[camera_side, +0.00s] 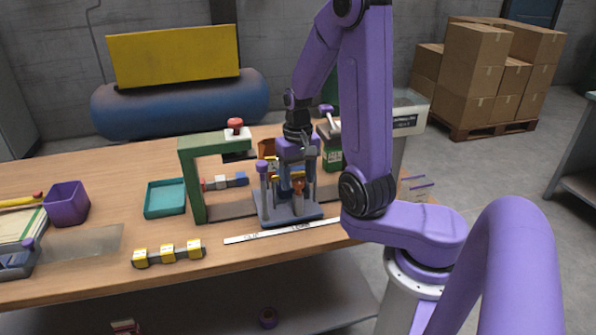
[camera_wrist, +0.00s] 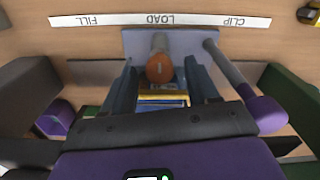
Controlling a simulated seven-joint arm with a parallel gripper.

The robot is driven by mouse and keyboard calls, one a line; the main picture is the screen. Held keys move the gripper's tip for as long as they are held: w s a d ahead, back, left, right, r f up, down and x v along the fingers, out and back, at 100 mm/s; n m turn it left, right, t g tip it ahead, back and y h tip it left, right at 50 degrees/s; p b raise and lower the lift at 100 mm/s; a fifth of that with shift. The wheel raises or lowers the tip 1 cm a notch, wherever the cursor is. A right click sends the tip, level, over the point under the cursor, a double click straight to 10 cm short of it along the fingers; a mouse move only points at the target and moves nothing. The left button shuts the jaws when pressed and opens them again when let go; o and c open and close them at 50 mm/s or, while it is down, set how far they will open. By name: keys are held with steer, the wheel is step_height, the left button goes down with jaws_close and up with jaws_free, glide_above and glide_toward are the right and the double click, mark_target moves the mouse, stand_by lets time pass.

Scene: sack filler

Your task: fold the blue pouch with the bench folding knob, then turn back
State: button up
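My gripper (camera_side: 290,185) points down over the grey bench fixture (camera_side: 270,219), at the right of the green frame. In the wrist view my gripper (camera_wrist: 159,62) has its two fingers apart, with visible room between the tips. An orange-brown capped knob (camera_wrist: 159,68) on a post shows between them; it also shows in the side view (camera_side: 299,186). I cannot tell which knob is the folding one. A blue and yellow piece (camera_wrist: 163,97), perhaps the blue pouch, lies between the fingers, partly hidden by my gripper. A purple-ended lever (camera_wrist: 265,112) stands beside the right finger.
The green frame (camera_side: 191,180) with a red knob (camera_side: 235,125) stands close at left. A teal tray (camera_side: 165,198), purple bin (camera_side: 67,204) and yellow blocks (camera_side: 167,253) lie farther left.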

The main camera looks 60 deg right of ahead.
mark_target(293, 182)
step_height(293, 182, up, 17)
steer(key=shift+r, duration=0.2)
stand_by(0.5)
stand_by(0.3)
steer(key=a+f+n, duration=0.6)
steer(key=a+n, duration=0.4)
steer(key=s+a+f+n, duration=0.2)
steer(key=s+n, duration=0.2)
steer(key=s, duration=0.4)
steer(key=s+a+f+n, duration=0.2)
steer(key=s+n, duration=0.3)
steer(key=s, duration=0.4)
steer(key=shift+a+f, duration=0.3)
steer(key=shift+f, duration=0.15)
